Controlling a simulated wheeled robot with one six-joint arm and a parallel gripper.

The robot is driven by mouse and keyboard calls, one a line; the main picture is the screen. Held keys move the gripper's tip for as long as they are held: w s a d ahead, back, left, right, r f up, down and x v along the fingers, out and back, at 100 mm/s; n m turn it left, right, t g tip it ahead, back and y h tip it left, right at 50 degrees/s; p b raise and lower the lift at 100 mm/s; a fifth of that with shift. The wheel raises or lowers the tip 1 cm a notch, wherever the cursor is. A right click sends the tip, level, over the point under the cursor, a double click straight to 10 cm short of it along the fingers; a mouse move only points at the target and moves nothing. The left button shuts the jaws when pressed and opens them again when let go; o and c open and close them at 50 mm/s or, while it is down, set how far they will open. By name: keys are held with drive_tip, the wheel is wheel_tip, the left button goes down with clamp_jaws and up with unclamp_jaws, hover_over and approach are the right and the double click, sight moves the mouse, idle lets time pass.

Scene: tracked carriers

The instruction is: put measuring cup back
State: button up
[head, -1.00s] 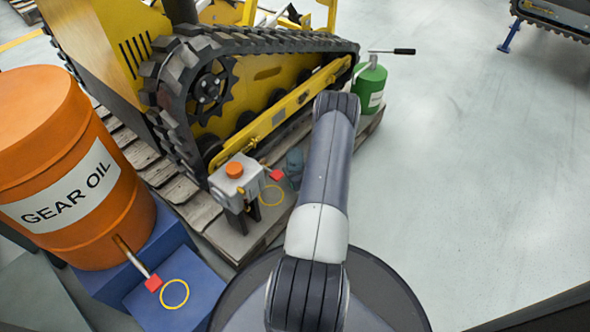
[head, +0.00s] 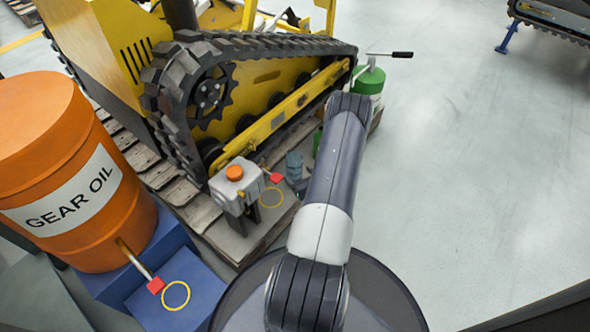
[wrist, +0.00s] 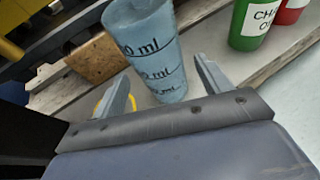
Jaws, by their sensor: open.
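The measuring cup (wrist: 146,48) is translucent blue-grey with dark ml marks. In the wrist view it stands between and beyond the two fingers of my gripper (wrist: 161,72), its rim near the upper edge. The fingers are spread, with gaps beside the cup, so it is not gripped. In the head view the cup (head: 293,162) stands on the wooden pallet, right of the grey tank with an orange cap (head: 234,172). My arm hides most of the gripper there. A yellow ring (head: 271,197) lies on the pallet below the tank's red-handled tap (head: 276,178).
A yellow tracked carrier (head: 250,95) stands behind. Green (wrist: 251,25) and red (wrist: 291,10) cans stand beyond the cup at right. An orange gear oil drum (head: 60,170) is at left, with a second ring (head: 175,296) on a blue step.

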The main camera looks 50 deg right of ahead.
sight(298, 169)
drive_tip(key=p+v, duration=0.1)
drive_tip(key=v, duration=0.6)
drive_tip(key=shift+s+p, duration=0.2)
drive_tip(key=shift+p, duration=0.2)
drive_tip(key=shift+r, duration=0.1)
drive_tip(key=b+x, duration=0.4)
drive_tip(key=x, duration=0.8)
drive_tip(key=shift+a, duration=0.15)
drive_tip(key=shift+r+p, duration=0.75)
drive_tip(key=shift+r, duration=0.95)
